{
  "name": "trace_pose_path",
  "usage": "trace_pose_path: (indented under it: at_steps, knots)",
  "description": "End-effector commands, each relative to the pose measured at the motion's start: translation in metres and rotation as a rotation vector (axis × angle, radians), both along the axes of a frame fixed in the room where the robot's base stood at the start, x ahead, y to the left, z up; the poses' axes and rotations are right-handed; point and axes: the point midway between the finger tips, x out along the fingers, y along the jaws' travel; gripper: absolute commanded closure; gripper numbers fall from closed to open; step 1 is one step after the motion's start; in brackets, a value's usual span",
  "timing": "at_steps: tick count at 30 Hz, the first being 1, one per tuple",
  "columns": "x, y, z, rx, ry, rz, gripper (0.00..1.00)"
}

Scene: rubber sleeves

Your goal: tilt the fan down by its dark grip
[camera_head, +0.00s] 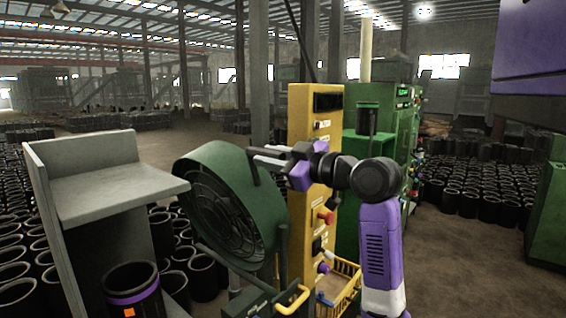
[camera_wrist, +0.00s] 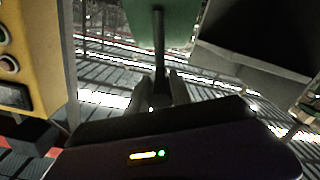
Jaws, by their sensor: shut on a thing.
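The fan (camera_head: 225,170) is a green drum with a dark grille, standing left of the yellow control panel. Its grille side faces left and toward me. My gripper (camera_head: 258,158) reaches in from the right at the fan's upper right edge. It is shut on the dark grip (camera_head: 252,168), a thin bar at that edge. In the wrist view my gripper (camera_wrist: 161,92) has a finger on each side of the grip (camera_wrist: 158,45), and the fan's green housing (camera_wrist: 186,22) shows behind it. The grip's end between the fingers is partly hidden.
The yellow control panel (camera_head: 300,205) with knobs stands close beside my wrist. A grey stand (camera_head: 118,192) is at left, with a black sleeve (camera_head: 133,285) with a purple band in front. A yellow basket (camera_head: 343,285) sits low. Open floor (camera_head: 460,250) lies at right.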

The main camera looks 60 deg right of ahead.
Motion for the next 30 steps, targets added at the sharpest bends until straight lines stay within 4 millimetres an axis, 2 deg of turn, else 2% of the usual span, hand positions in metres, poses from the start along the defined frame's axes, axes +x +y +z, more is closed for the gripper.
trace_pose_path:
  at_steps: [12,23,24,26,30]
  knots:
    - [0.008,0.034,-0.015,-0.159,0.039,0.002,1.00]
    - [0.009,0.038,-0.015,-0.173,0.045,0.005,1.00]
    - [0.009,0.039,-0.015,-0.173,0.045,0.005,0.67]
    - [0.009,0.038,-0.015,-0.172,0.045,0.005,0.55]
    - [0.009,0.037,-0.015,-0.173,0.043,0.003,0.53]
